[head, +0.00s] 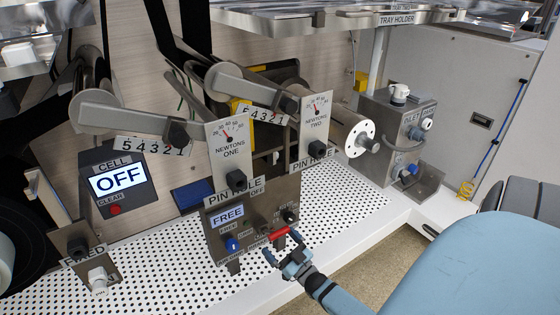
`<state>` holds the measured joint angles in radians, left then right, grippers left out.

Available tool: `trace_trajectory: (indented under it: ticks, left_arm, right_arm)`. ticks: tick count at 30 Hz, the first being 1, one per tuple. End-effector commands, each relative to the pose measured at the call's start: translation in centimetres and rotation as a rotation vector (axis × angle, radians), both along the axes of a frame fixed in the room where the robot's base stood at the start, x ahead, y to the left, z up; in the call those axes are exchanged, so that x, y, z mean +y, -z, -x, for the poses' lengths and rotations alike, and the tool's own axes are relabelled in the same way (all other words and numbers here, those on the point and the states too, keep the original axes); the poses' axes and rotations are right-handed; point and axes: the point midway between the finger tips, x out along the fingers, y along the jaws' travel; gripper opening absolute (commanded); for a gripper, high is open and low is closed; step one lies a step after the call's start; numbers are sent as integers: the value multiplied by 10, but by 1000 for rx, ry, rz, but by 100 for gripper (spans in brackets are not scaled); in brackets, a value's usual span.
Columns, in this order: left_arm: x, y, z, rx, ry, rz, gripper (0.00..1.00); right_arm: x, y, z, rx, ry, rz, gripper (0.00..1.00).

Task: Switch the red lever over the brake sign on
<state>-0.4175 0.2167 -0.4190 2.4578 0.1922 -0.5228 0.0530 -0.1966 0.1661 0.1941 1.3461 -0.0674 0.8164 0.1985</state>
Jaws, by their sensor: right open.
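A small red lever (279,233) sticks out at the lower right of a grey control box (217,247) on the perforated bench. The box has a lit display (227,214) reading FREE, a blue knob (232,245) and a black knob (289,215). Small labels around the lever are too small to read surely; one above it seems to say OFF. My right gripper (282,246) is open, its fingertips just below and in front of the red lever. I cannot tell whether they touch it. My left gripper is not in view.
Two gauge plates, Newtons One (231,151) and Newtons Two (317,121), hang above the box. A CELL box (117,181) showing OFF stands left. A grey valve box (397,125) stands right. The perforated bench (345,212) is clear right of the control box.

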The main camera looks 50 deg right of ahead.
Motion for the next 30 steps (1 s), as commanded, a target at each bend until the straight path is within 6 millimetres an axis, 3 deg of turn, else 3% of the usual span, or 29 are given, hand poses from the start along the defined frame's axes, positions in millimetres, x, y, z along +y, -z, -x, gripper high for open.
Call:
trace_trajectory:
  ticks: [8, 21, 30]
  left_arm:
    - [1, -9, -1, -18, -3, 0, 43]
    - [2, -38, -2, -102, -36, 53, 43]
    - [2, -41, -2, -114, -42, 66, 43]
  right_arm:
    - [0, 8, 21, 5, 1, -1, 100]
    - [3, 45, 108, 3, 0, 0, 100]
    - [3, 54, 127, 0, 0, 0, 100]
